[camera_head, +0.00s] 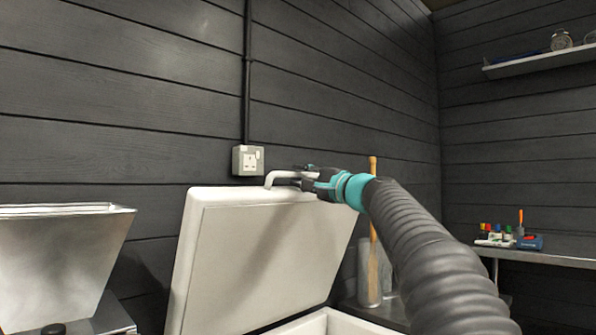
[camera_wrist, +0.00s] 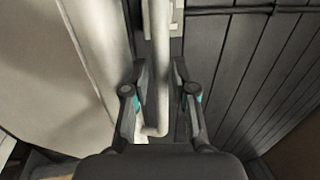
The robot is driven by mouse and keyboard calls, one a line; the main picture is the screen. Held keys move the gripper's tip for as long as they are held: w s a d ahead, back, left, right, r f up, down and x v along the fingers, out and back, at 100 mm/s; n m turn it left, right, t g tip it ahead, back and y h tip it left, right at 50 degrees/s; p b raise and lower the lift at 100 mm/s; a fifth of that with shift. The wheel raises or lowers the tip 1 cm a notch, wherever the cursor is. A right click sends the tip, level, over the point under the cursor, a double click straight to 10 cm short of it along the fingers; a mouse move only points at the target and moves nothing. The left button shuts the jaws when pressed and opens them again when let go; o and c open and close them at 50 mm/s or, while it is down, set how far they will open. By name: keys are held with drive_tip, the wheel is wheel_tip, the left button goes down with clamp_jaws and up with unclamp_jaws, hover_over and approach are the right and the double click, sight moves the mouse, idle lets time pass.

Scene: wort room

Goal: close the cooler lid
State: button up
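The cooler's white lid (camera_head: 262,262) stands raised and tilted back in the head view, above the white rim of the cooler body (camera_head: 335,324) at the bottom edge. A pale bar handle (camera_head: 283,175) runs along the lid's top edge. My gripper (camera_head: 306,180) is at that handle, at the right of its visible part. In the wrist view the handle (camera_wrist: 160,40) runs between the two fingers of my gripper (camera_wrist: 160,72). Narrow gaps show on both sides of the bar, so the fingers look open around it. The lid (camera_wrist: 45,65) fills the left side there.
A dark plank wall with a socket (camera_head: 248,160) is behind the lid. A metal hopper (camera_head: 62,255) stands at left. A wooden-handled tool (camera_head: 373,235) stands behind my arm at right. A side table (camera_head: 540,257) and a wall shelf (camera_head: 540,63) are farther right.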

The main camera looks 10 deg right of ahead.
drive_tip(key=shift+x, duration=0.8)
drive_tip(key=shift+c, duration=0.2)
clamp_jaws()
drive_tip(key=shift+f, duration=0.1)
